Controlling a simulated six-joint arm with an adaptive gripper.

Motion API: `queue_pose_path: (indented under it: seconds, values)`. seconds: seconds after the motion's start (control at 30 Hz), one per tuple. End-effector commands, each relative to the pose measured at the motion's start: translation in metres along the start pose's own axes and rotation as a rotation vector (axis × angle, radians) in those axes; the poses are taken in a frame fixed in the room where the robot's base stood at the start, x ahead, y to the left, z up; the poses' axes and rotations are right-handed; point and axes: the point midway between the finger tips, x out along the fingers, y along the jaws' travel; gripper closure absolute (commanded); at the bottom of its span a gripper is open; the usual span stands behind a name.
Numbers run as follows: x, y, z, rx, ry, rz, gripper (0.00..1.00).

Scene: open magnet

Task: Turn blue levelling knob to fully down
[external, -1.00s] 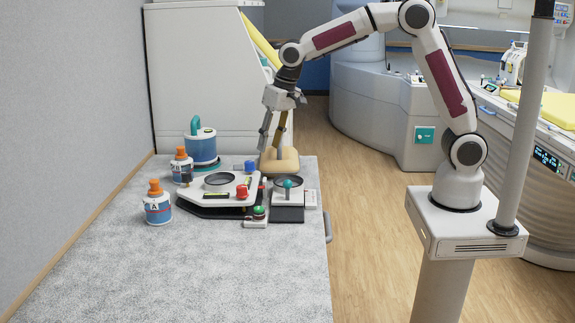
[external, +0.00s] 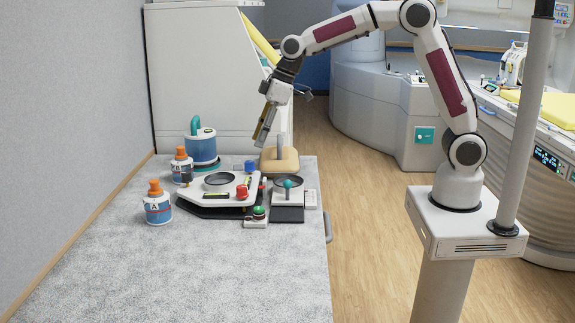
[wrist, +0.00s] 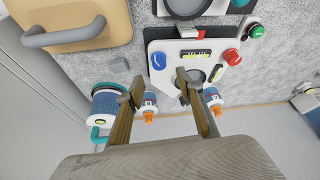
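The blue levelling knob (external: 250,165) sits at the back corner of the white levelling plate (external: 208,190). In the wrist view the blue knob (wrist: 159,60) has a pale mark on top and lies just beyond my fingertips. My gripper (external: 261,142) is above and a little behind the knob in the external view, tilted down, touching nothing. In the wrist view my gripper (wrist: 159,87) is open, with its two fingers well apart and nothing between them. The knob is not hidden in either view.
A beige block with a handle (external: 279,160) stands close behind. Orange-capped bottles (external: 158,204) and a blue-white container (external: 201,148) stand left. The front of the table is clear.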

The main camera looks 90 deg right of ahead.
Motion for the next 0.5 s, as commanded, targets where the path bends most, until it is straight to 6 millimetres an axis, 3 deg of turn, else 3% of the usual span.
queue_pose_path:
  seconds: [0.5]
  values:
    - [0.0001,0.0003,-0.0003,-0.084,0.001,0.001,0.63]
